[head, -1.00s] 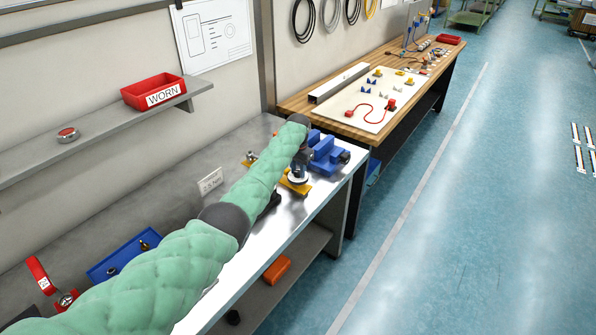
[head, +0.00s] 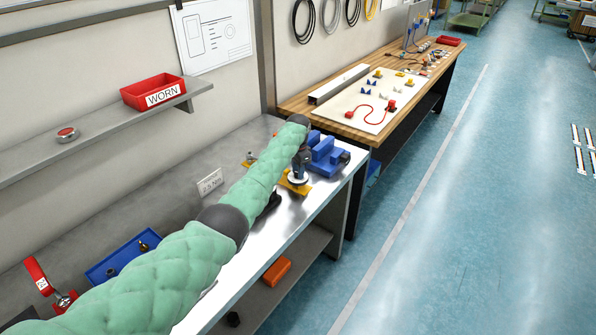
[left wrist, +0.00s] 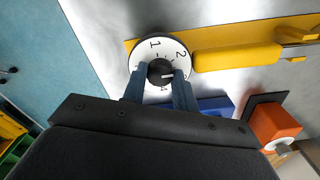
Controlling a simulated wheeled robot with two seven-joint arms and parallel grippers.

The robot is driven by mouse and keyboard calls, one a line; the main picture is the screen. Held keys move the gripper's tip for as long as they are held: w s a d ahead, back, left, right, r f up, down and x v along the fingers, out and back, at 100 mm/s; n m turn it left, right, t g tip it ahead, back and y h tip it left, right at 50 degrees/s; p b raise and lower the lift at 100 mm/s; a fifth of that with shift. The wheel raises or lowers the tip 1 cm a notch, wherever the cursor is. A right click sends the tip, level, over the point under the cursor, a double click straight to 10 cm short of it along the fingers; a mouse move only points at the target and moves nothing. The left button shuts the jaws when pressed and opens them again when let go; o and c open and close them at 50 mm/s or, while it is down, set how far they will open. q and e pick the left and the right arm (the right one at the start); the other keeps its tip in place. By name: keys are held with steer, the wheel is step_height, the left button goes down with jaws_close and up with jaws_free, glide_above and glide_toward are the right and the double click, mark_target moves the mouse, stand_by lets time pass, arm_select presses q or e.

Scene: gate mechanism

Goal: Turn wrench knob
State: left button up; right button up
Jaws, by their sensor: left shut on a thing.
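In the left wrist view a white round dial (left wrist: 148,50) with black numbers surrounds a dark knob (left wrist: 161,70) that has a white pointer line. My left gripper (left wrist: 161,88) is shut on the knob, with one finger on each side of it. A yellow wrench body (left wrist: 233,57) runs to the right from the dial. In the head view the left gripper (head: 299,168) reaches down at the dial (head: 298,178), above a yellow part (head: 293,187) on the metal bench. My arm hides part of the wrench there. My right gripper is not in view.
A blue vise (head: 325,155) stands right beside the gripper on the bench (head: 322,190). An orange block shows in the left wrist view (left wrist: 273,122). A blue tray (head: 122,256) and a red tagged item (head: 40,275) lie at the near left. A red WORN bin (head: 152,91) sits on the shelf.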

arm_select(q)
steer(key=o, duration=1)
steer(key=shift+r, duration=0.15)
steer(key=shift+r+b, duration=0.3)
steer(key=shift+r, duration=0.1)
step_height(320, 180, up, 2)
steer(key=shift+r+b, duration=0.15)
steer(key=shift+b, duration=0.4)
step_height(320, 180, up, 3)
steer(key=shift+r+b, duration=0.2)
steer(key=shift+b, duration=0.35)
steer(key=shift+r, duration=0.55)
arm_select(e)
steer(key=w+a+r, duration=0.2)
steer(key=w, duration=0.3)
steer(key=shift+w, duration=0.35)
